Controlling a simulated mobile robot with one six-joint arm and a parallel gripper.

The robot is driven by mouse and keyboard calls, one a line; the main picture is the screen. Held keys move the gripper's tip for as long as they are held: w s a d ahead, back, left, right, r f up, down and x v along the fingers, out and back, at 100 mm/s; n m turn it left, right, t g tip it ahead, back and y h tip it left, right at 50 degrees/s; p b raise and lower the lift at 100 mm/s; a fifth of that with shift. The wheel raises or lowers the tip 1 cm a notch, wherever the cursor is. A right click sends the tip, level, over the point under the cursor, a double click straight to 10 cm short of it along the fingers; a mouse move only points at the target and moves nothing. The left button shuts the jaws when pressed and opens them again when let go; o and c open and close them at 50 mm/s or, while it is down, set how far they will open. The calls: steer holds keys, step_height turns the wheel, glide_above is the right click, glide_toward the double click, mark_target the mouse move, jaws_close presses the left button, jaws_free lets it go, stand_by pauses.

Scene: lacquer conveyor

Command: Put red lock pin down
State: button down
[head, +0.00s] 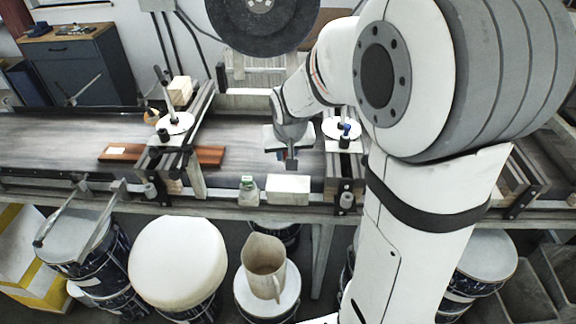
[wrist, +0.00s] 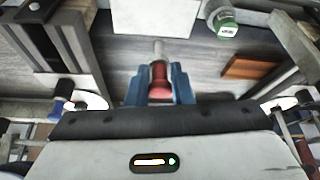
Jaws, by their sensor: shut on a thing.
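The red lock pin (wrist: 159,83) shows in the wrist view, with its red body between the blue fingers of my gripper (wrist: 160,90) and its pale metal tip pointing to the top of the picture. My gripper is shut on it. In the head view my gripper (head: 290,150) hangs over the dark conveyor belt (head: 60,135), just behind a white block. I cannot make out the pin in the head view. Whether the pin touches the belt is unclear.
The white block (head: 289,190) and a small green-capped jar (head: 249,190) stand at the belt's near edge. A reddish-brown board (head: 120,154) lies to the left, under a frame (head: 200,105). A post with a blue knob (head: 346,131) stands close on the right. Bare belt surrounds the gripper.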

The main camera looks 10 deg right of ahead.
steer(key=shift+w+d+f, duration=0.1)
steer(key=shift+d+f, duration=0.05)
steer(key=shift+f, duration=0.4)
steer(key=f, duration=0.3)
steer(key=shift+s, duration=0.2)
steer(key=shift+w+f, duration=0.2)
steer(key=shift+f, duration=0.3)
steer(key=shift+s+d, duration=0.1)
steer(key=shift+r, duration=0.1)
steer(key=c, duration=1.3)
jaws_free()
